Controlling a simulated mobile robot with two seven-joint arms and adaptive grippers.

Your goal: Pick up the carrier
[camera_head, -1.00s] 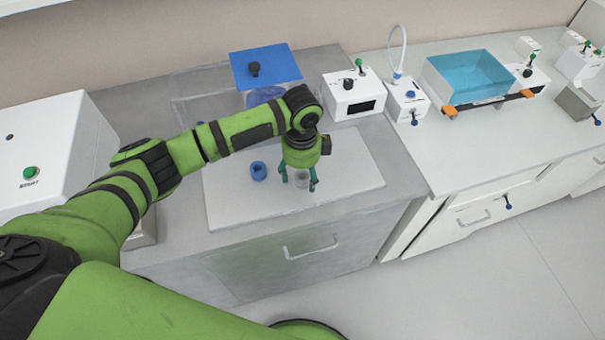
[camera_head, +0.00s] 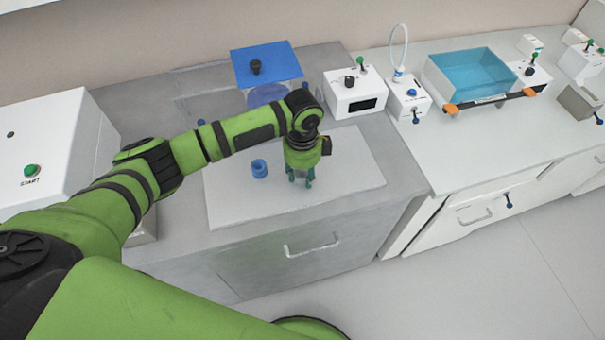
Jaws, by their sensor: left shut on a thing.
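My left gripper (camera_head: 300,184) points down over the pale mat (camera_head: 235,212) on the grey counter. Its teal fingers have closed in and are shut on a small clear, greyish piece, which I take to be the carrier. The fingers now hide nearly all of that piece, so I cannot tell whether it touches the mat. A small blue ring-shaped cup (camera_head: 260,169) stands on the mat just left of the gripper, apart from it. My right gripper is not in view.
A blue-lidded clear container (camera_head: 280,68) stands behind the arm. White boxes with knobs (camera_head: 354,97) line the counter to the right, with a blue water bath (camera_head: 470,74) farther right. A white machine (camera_head: 45,150) stands at left. The mat's right part is clear.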

